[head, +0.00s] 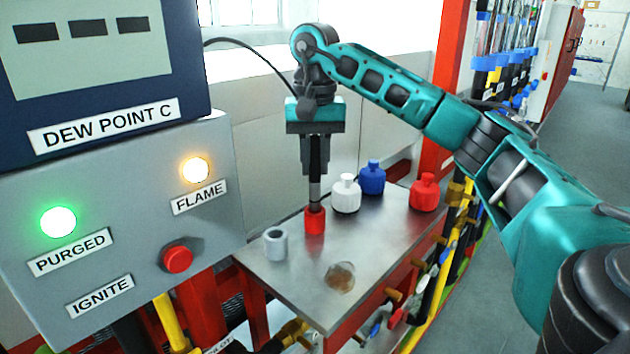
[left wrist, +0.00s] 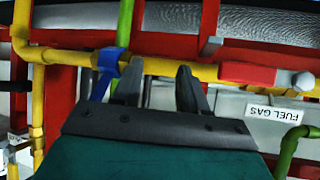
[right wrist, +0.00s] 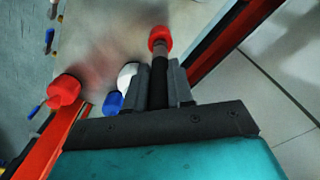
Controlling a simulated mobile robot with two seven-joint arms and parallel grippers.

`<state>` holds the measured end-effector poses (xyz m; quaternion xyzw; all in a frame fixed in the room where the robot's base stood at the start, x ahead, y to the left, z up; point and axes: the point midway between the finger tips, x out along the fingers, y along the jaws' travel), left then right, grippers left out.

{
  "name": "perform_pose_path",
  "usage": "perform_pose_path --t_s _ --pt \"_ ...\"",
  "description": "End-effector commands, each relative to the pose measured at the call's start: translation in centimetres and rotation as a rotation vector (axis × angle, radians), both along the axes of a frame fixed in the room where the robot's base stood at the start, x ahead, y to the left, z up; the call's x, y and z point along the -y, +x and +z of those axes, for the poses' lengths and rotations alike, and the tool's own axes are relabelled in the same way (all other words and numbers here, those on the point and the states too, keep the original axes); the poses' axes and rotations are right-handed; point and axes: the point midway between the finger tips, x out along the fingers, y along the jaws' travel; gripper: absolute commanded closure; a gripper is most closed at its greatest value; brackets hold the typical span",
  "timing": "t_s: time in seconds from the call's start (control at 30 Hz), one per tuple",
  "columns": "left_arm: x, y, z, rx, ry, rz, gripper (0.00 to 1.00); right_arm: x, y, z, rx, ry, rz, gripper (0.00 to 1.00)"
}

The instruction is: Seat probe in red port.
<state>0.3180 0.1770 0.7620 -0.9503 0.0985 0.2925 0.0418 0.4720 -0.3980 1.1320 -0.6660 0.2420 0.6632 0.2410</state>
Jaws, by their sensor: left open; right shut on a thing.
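The probe (head: 315,188) is a dark rod with a grey metal lower section and a black cable from its top. My right gripper (head: 315,172) is shut on it and holds it upright. The probe's lower end meets the top of the red port (head: 314,222) on the metal table; how deep it sits inside cannot be told. In the right wrist view the probe (right wrist: 160,82) runs from between the fingers to the red port (right wrist: 159,36). A grey port (head: 275,244) stands at left. My left gripper (left wrist: 160,88) is open and empty near yellow pipes.
A brownish round patch (head: 340,277) lies near the front. The control panel (head: 120,215) stands close at left.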

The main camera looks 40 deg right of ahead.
Motion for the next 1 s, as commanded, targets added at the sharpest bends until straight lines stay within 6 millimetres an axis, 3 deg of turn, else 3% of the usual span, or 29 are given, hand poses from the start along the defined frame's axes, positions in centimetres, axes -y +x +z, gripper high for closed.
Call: perform_pose_path --t_s 0.2,0.6,0.63,0.9,1.0 --pt "0.0 0.0 -0.5 0.000 0.000 0.000 0.57 0.1 -0.1 -3.3 -0.003 0.000 -0.001 1.00" --pt "0.0 -0.4 -0.8 -0.008 0.000 0.000 0.57 0.0 0.0 -4.0 0.000 0.000 0.000 1.00" --pt "0.0 -0.4 -0.8 -0.008 0.000 0.000 0.57 0.0 0.0 -4.0 -0.001 0.001 0.000 0.77" --pt "0.0 -0.5 -0.7 -0.008 0.000 0.000 0.57 0.0 0.0 -4.0 -0.001 0.001 0.000 0.52" --pt "0.0 -0.4 -0.7 -0.008 -0.001 0.000 0.57 0.0 0.0 -4.0 -0.001 0.001 0.000 0.52"
